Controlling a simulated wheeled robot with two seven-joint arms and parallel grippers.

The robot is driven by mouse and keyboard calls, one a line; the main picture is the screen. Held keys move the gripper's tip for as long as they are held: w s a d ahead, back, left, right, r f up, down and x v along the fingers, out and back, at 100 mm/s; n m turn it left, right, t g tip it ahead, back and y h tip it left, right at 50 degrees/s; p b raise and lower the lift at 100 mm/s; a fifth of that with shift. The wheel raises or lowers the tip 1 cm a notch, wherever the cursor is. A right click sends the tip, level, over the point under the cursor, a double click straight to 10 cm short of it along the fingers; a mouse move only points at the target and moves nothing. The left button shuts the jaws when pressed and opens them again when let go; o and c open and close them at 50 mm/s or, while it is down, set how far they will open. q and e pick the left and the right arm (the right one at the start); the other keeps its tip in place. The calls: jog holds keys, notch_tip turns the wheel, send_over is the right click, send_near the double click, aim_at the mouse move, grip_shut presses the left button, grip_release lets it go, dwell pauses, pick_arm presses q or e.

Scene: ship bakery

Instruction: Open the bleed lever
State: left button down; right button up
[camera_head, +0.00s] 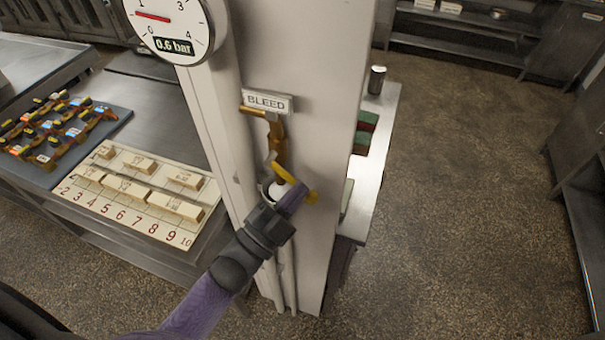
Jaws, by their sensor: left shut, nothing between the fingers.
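The bleed lever (288,175) is a yellow handle on a brass bleed pipe (278,143), on the face of a pale column. It slants down to the right, with its end showing just right of my gripper. A "BLEED" label (267,102) sits above. My left gripper (291,197) comes in from the lower left and is shut and empty at the lever. Its fingers hide part of the lever, and I cannot tell whether they touch it. A round gauge (170,28) at the top left reads 0.6 bar. My right gripper is not in view.
The pale column (315,60) stands in the middle. Left of it, a steel bench holds a numbered board (130,216) with several cream blocks and a dark mat (105,128) with several coloured-topped pieces. A narrow counter (383,150) is behind the column. The floor at right is clear.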

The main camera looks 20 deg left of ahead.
pick_arm(q)
jog(key=shift+a+f+m+g+h+p, duration=0.15)
jog(key=shift+a+f+m+g+p, duration=0.35)
jog(key=shift+m, duration=0.8)
jog(key=shift+a+f+m+g+h+p, duration=0.1)
jog(key=shift+a+f+m+g, duration=0.15)
jog(key=shift+a+m+g, duration=0.8)
jog(key=shift+a+f+m+g+h+p, duration=0.15)
jog(key=shift+f+m+g+p, duration=0.25)
jog(key=shift+m, duration=1.15)
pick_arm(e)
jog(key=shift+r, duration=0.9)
pick_arm(q)
jog(key=shift+w, duration=0.1)
